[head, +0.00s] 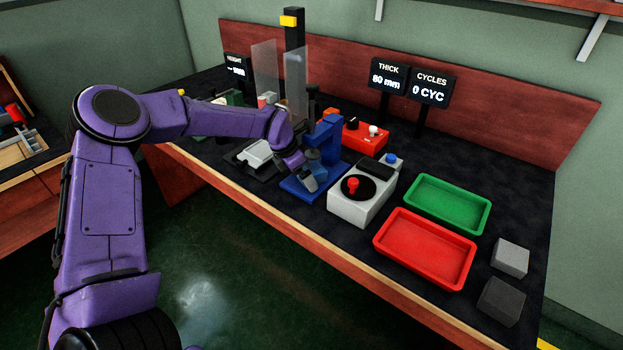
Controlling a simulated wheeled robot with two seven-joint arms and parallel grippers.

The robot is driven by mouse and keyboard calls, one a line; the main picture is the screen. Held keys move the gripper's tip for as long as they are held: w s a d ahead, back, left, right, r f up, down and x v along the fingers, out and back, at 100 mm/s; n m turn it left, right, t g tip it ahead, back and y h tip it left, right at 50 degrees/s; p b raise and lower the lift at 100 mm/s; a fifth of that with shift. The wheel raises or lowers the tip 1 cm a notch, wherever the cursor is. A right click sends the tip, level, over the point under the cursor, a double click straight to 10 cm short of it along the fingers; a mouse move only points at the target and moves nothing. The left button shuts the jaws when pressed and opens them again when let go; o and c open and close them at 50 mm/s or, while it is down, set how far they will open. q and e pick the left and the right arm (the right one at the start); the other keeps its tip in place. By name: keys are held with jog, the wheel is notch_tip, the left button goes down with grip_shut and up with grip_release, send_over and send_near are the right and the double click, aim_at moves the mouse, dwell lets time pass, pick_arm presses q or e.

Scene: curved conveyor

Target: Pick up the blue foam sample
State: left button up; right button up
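My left gripper (311,178) reaches in at the end of my purple arm, low over the base of a blue stand (326,131) on the bench. The gripper is small and dark here, and I cannot tell whether its fingers are open or shut. A small blue patch shows by the fingers, but I cannot tell whether it is the blue foam sample or part of the stand. No separate blue foam block is clearly visible. My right gripper is not in view.
A grey box with a red knob (354,190) stands right of the stand. A red box (363,137) is behind. A green tray (484,217) and red tray (381,245) are empty. Light grey (511,257) and dark grey (500,300) blocks sit at the right end.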

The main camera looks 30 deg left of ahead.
pick_arm(q)
jog(key=c, duration=1)
jog(key=shift+r, duration=0.1)
jog(key=shift+c, duration=0.3)
